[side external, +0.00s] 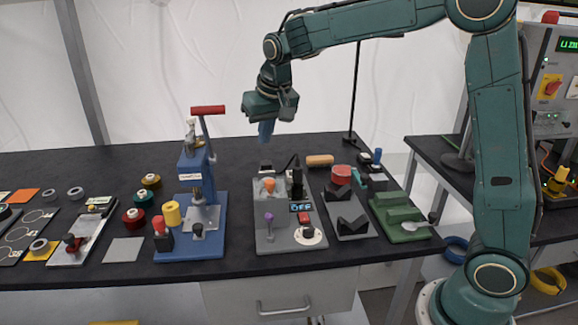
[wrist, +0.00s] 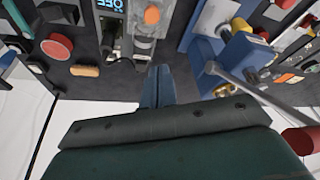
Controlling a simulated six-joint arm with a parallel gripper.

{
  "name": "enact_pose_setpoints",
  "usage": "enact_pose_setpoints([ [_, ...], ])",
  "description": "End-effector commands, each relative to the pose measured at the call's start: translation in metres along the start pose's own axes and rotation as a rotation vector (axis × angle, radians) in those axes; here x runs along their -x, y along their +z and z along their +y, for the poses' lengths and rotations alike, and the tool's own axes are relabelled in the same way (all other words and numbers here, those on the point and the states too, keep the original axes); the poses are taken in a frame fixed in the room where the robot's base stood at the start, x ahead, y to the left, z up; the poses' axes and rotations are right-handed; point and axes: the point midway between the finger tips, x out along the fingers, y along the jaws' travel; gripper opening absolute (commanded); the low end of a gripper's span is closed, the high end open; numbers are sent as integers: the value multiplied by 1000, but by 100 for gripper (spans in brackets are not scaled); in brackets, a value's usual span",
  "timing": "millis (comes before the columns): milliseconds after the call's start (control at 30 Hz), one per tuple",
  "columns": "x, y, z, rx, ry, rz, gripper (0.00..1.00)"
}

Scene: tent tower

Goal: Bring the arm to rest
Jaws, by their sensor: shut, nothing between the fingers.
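My gripper (side external: 266,130) hangs from the green arm above the back part of the dark table (side external: 120,168), fingers pointing down. It is apart from everything on the table. In the wrist view its blue fingers (wrist: 158,88) are together, with nothing between them. The arm reaches in from the right, with the forearm high and roughly level.
Below the gripper is a grey panel (side external: 271,235) with a display reading OFF. Left stands a blue press (side external: 196,180) with a raised red handle (side external: 208,110). Right are a grey block fixture (side external: 350,222) and a green fixture (side external: 402,217). The air around the gripper is clear.

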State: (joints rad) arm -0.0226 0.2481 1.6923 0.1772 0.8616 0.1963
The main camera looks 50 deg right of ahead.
Motion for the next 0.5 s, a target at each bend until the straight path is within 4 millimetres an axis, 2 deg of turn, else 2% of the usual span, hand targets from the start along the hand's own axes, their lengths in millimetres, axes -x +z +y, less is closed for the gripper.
enact_pose_setpoints([
  [267,42,37,14,46,-26,24,0],
  [500,78,84,29,99,-53,48,0],
])
